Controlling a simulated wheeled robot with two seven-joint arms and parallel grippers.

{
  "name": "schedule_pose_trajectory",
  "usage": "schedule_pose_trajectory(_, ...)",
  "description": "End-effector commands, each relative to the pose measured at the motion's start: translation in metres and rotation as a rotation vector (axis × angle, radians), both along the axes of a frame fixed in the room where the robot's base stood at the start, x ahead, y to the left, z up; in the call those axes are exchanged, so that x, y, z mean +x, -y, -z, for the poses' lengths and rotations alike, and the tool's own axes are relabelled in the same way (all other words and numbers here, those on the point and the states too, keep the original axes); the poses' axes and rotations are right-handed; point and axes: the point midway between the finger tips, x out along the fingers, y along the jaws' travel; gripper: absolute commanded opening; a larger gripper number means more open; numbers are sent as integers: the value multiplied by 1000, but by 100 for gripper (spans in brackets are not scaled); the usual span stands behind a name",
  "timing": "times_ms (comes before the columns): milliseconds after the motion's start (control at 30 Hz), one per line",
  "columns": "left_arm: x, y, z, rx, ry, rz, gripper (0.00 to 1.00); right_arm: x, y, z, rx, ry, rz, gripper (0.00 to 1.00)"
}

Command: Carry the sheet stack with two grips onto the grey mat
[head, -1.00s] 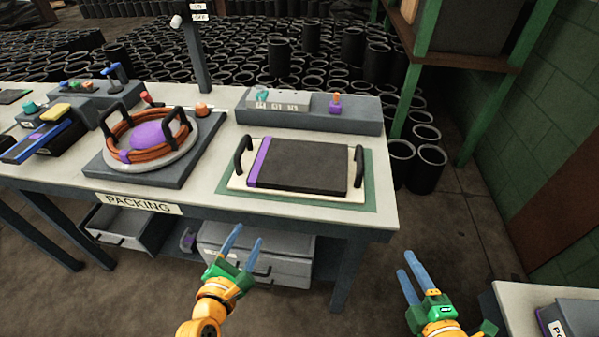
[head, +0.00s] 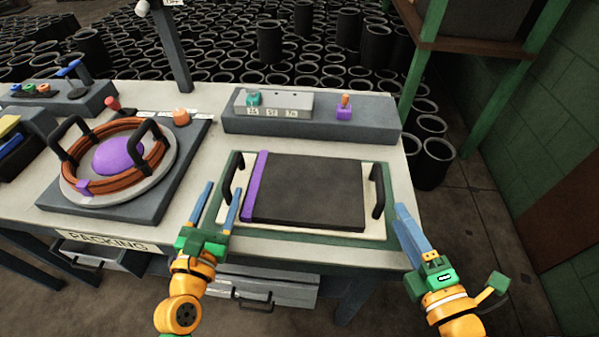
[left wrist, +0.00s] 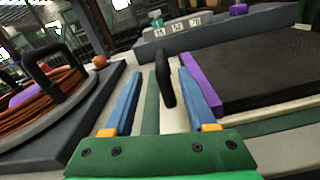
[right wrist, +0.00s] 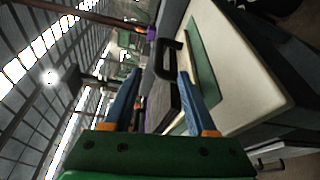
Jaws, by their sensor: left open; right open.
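The dark sheet stack (head: 310,190), with a purple strip along its left edge, lies on a cream tray (head: 300,230) with a black handle at each end. My left gripper (head: 221,188) is open beside the left handle (head: 229,180); in the left wrist view this handle (left wrist: 164,80) appears between the spread fingers. My right gripper (head: 404,206) is open, right of the right handle (head: 378,192); in the right wrist view that handle (right wrist: 160,60) stands ahead between the fingertips. Neither gripper holds anything. I cannot clearly identify the grey mat.
The tray rests on a green mat (head: 394,236). A grey slab (head: 183,180) at left carries a round plate with an orange coil (head: 163,150) and black handles. A grey control box (head: 310,125) stands behind the tray. The table's front edge is close below.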

Motion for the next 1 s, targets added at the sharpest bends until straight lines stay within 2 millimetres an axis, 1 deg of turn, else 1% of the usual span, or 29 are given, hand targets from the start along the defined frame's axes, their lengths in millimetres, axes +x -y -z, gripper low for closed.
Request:
schedule_pose_trajectory(233,1,0,0,1,0,0,57,1,0,0,1,0,1,57)
schedule_pose_trajectory(333,5,0,0,2,0,0,57,8,-2,0,2,3,2,57)
schedule_pose_trajectory(467,18,1,0,1,1,-1,57,30,-8,0,3,6,1,57)
schedule_pose_trajectory(700,47,2,0,1,2,0,57,76,-21,5,3,4,2,57)
schedule_pose_trajectory(800,57,2,1,0,0,1,57,93,-26,6,2,2,1,57)
schedule_pose_trajectory(900,64,3,1,1,0,1,57,105,-29,7,2,1,2,57)
schedule_pose_trajectory(1000,69,3,1,2,0,1,57,112,-31,8,1,1,1,57)
